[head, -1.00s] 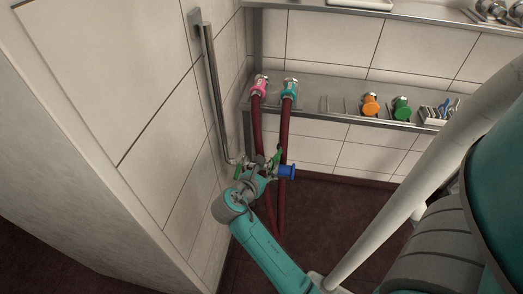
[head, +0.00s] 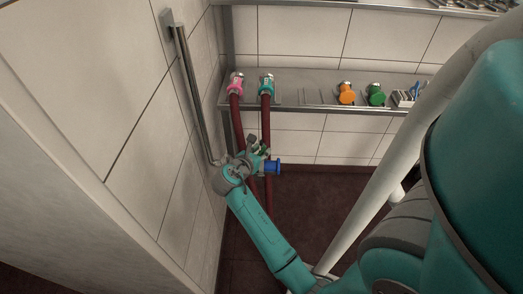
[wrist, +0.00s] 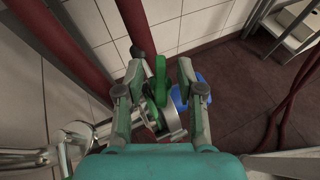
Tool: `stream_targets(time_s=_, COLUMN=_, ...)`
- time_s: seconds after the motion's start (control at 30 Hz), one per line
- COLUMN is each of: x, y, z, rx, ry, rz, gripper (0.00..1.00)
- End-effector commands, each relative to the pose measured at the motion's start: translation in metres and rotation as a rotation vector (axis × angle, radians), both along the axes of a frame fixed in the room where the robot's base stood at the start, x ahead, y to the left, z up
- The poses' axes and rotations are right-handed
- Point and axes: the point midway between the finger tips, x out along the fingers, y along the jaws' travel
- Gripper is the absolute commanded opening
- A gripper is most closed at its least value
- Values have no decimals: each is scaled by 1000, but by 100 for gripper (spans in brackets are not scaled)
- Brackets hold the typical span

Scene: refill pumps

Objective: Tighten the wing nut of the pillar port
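The pillar port is a metal fitting (wrist: 174,131) near the foot of the wall pipe, with a blue cap (head: 273,167) facing right. The cap also shows in the wrist view (wrist: 181,97), partly behind a finger. The green wing nut (wrist: 160,79) shows one wing upright between my fingers and more green lower down. My gripper (wrist: 161,76) is open, with one finger either side of the wing and a visible gap to the right finger. Contact at the left finger is unclear. In the head view my gripper (head: 256,151) largely hides the nut.
A steel pipe (head: 194,95) runs down the tiled wall close to my arm. Dark red hoses (head: 267,130) hang from pink (head: 236,82) and teal (head: 267,83) couplings beside the port. Orange (head: 346,93) and green (head: 376,95) caps sit on the shelf (head: 310,83).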

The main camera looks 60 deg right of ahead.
Motion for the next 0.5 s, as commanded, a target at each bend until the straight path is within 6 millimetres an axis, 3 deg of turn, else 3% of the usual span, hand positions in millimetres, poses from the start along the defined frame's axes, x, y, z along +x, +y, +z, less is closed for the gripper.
stream_targets(time_s=0.4, x=0, y=-8, z=-3, rx=0, ry=0, rz=1, gripper=38)
stream_targets(time_s=0.5, x=0, y=-8, z=-3, rx=0, ry=-1, rz=1, gripper=15)
